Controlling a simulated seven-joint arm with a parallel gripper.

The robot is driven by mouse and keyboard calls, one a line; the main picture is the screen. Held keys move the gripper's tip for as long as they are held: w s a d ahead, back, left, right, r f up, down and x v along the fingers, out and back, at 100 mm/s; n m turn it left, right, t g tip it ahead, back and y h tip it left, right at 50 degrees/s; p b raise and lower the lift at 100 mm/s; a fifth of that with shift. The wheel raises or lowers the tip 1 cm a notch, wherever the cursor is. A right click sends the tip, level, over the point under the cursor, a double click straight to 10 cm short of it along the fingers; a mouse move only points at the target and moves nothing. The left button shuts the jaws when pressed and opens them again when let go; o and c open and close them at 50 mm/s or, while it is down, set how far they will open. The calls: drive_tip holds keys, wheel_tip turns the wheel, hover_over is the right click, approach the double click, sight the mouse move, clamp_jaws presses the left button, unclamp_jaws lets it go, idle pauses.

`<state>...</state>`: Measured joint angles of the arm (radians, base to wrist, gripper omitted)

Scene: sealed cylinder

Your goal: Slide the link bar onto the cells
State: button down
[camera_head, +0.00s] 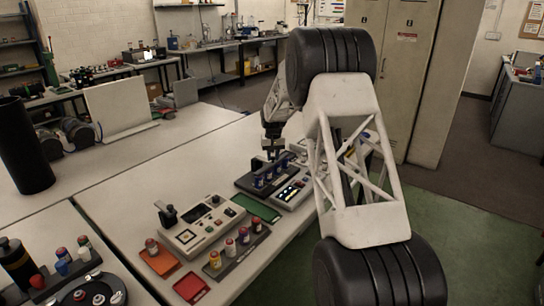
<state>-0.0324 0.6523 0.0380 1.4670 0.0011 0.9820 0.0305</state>
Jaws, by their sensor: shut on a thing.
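Several small blue cells (259,181) stand upright in a row in a dark rack (245,184) on the white bench. My gripper (272,156) points down right over the row. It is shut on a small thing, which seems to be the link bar. The bar is too small and too covered by the fingers to make out clearly. I cannot tell whether it touches the cells.
A device with a lit display (291,193) stands right of the rack. A beige tester (200,224), a green mat (250,206), a rack of coloured cells (238,252), and orange (160,262) and red (192,287) trays lie nearer. My arm hides the bench's right part.

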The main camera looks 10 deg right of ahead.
drive_tip(key=c, duration=0.9)
unclamp_jaws()
drive_tip(key=shift+s+d, duration=0.1)
drive_tip(key=shift+d, duration=0.1)
drive_tip(key=shift+c, duration=0.2)
drive_tip(key=shift+r, duration=0.1)
drive_tip(key=shift+r, duration=3.75)
drive_tip(key=shift+r, duration=0.1)
